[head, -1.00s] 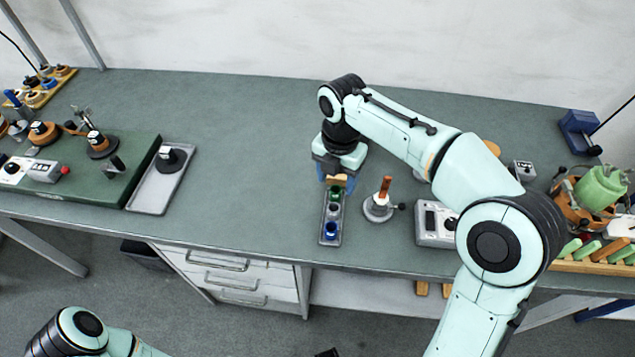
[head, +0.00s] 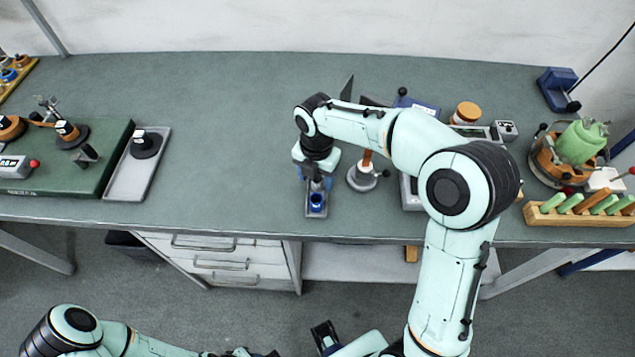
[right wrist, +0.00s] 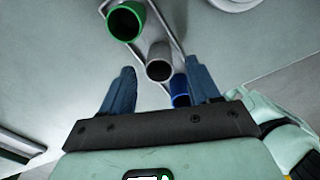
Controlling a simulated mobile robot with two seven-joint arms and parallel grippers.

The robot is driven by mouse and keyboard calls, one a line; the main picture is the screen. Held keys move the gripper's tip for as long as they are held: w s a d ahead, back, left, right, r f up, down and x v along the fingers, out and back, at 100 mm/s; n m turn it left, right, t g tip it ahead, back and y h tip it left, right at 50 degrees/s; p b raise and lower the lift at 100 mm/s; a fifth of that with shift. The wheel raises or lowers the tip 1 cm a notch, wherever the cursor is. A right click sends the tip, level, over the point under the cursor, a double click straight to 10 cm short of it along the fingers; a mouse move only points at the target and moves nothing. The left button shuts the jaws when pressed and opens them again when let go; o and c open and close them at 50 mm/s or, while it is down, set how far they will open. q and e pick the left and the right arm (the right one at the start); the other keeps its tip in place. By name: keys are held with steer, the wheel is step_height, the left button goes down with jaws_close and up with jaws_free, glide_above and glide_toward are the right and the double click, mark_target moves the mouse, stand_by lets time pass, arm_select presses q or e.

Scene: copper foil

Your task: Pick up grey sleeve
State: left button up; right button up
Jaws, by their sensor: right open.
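The grey sleeve (right wrist: 159,64) stands in a narrow tray (right wrist: 171,36), between the green sleeve (right wrist: 125,22) and the blue sleeve (right wrist: 180,90), in the right wrist view. My right gripper (right wrist: 159,77) is open above the tray, with its fingers on either side of the grey sleeve. I see no contact. In the head view my right gripper (head: 316,179) hides the grey and green sleeves, and only the blue sleeve (head: 316,201) shows clearly at the tray's near end. A dark gripper part at the bottom edge may be my left gripper (head: 324,335); its jaws are unclear.
A round stand with a brown post (head: 364,175) is close to the right of the tray. A wooden rack (head: 577,217) of green and brown handles is farther right. A grey tray (head: 127,178) with a black piece is at left. The bench between is clear.

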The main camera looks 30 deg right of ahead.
steer(key=shift+f, duration=0.75)
arm_select(q)
steer(key=shift+f, duration=0.1)
arm_select(e)
steer(key=c, duration=1)
steer(key=shift+r, duration=0.1)
